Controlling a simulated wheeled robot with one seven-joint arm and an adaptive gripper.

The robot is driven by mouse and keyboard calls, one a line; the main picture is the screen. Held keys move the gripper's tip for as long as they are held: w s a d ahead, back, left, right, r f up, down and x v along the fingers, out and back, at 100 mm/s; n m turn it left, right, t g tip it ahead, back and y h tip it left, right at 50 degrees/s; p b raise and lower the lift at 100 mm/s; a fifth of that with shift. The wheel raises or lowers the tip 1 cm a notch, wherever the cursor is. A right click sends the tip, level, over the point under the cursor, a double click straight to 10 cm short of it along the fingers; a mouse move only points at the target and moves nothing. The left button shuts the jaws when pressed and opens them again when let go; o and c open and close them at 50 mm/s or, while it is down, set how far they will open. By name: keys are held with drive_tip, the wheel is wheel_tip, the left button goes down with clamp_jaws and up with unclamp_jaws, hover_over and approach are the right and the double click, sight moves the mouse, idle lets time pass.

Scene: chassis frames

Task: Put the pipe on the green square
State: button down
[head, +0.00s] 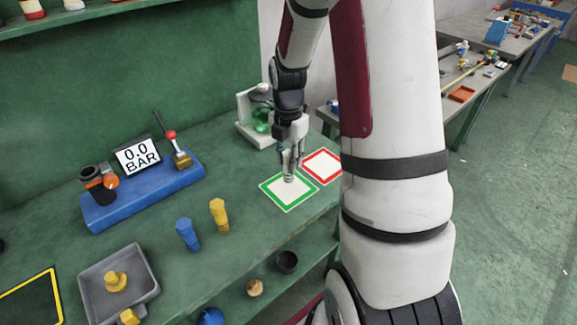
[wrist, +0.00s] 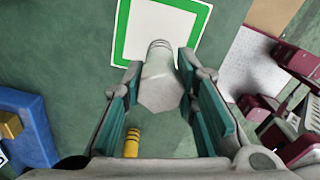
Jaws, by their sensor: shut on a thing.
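The pipe (wrist: 160,85) is a pale grey piece with a ridged end. My gripper (wrist: 161,68) is shut on it, with one finger on each side. In the head view my gripper (head: 290,160) points down over the green square (head: 276,200), and the pipe's ridged lower end (head: 289,178) shows below the fingers. The green square is a white patch with a green border. In the wrist view the pipe's far end overlaps the white inside of the green square (wrist: 122,35). I cannot tell whether the pipe touches the surface.
A red-bordered square (head: 323,166) lies just right of the green one. A yellow post (head: 219,214) and a blue post (head: 187,234) stand to the left. A blue base (head: 145,192) with a gauge reading 0.0 BAR and a grey tray (head: 90,268) are farther left.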

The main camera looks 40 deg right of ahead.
drive_tip(key=shift+w+d+f, duration=0.15)
drive_tip(key=shift+w+d, duration=0.1)
drive_tip(key=shift+w, duration=0.1)
drive_tip(key=shift+f, duration=1.65)
drive_tip(key=c, duration=1.3)
unclamp_jaws()
drive_tip(key=shift+f, duration=0.15)
